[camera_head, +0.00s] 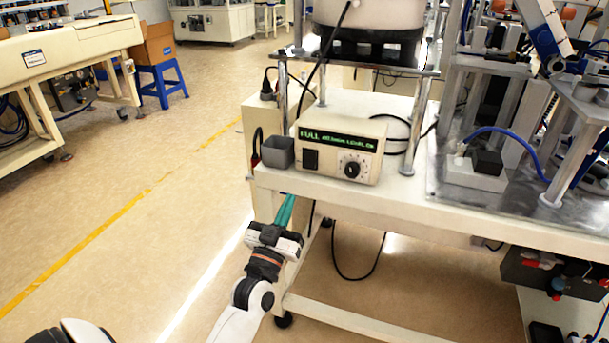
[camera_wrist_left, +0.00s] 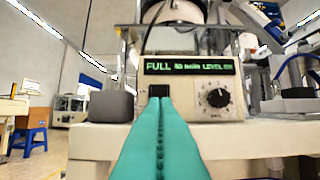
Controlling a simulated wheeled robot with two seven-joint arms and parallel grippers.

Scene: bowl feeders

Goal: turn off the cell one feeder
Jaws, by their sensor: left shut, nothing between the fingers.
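The feeder's control box (camera_head: 338,149) is cream coloured and stands on the table's front left part. Its front has a green lit display reading "FULL" (camera_head: 311,134), a black rocker switch (camera_head: 310,159) at the left and a round black dial (camera_head: 352,168) at the right. My left gripper (camera_head: 286,207) has teal fingers and is shut and empty, just below and in front of the table edge. In the left wrist view the shut fingertips (camera_wrist_left: 160,101) overlap the lower part of the black switch (camera_wrist_left: 158,91); whether they touch it I cannot tell. My right gripper does not show.
A grey open box (camera_head: 278,152) stands left of the control box. The bowl feeder (camera_head: 370,14) is above on a metal stand with posts (camera_head: 283,95). Black cables hang around the box and below the table (camera_head: 400,207). Floor to the left is clear.

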